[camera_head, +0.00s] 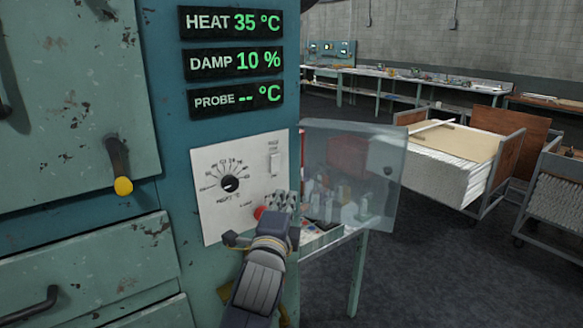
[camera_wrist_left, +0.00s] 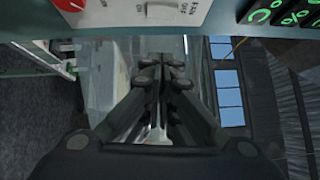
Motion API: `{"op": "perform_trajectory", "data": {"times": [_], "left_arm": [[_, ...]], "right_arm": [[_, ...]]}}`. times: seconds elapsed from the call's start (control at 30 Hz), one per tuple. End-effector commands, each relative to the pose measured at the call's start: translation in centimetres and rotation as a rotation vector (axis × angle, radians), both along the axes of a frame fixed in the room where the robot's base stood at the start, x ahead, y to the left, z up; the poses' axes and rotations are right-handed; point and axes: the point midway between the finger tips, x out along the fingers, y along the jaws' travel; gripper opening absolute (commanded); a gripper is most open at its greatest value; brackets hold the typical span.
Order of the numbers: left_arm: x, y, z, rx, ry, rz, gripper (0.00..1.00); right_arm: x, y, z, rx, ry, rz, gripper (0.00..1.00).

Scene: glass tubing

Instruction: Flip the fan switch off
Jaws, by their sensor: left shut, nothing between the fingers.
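The fan switch (camera_head: 275,163) is a small pale rocker at the upper right of the white control panel (camera_head: 212,160). In the left wrist view the switch (camera_wrist_left: 160,12) shows at the top edge, with small lettering beside it; its position is too small to read surely. My left gripper (camera_head: 283,199) is shut and empty, below the switch at the panel's lower right. It covers part of the panel there. In the left wrist view its fingertips (camera_wrist_left: 161,62) are together, apart from the switch. My right gripper is not in view.
A red knob (camera_head: 260,212) sits close left of my gripper. A dial (camera_head: 229,183) is on the same panel. A clear hinged cover (camera_head: 352,175) stands open to the right.

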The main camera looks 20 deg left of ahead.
Motion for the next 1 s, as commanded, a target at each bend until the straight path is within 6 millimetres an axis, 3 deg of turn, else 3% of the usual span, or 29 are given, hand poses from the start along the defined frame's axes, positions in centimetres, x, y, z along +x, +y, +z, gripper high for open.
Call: {"op": "perform_trajectory", "data": {"times": [0.1, 0.53, 1.0], "left_arm": [[0.0, -0.1, 1.0, 0.023, -0.018, 0.003, 0.00], [0.9, 0.0, 1.1, 0.023, -0.016, 0.003, 0.00], [8.5, 0.9, 1.9, 0.021, -0.016, 0.002, 0.00]], "right_arm": [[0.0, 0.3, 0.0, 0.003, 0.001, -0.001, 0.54], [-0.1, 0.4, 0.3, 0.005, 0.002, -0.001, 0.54], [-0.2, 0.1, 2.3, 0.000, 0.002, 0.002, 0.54]]}}
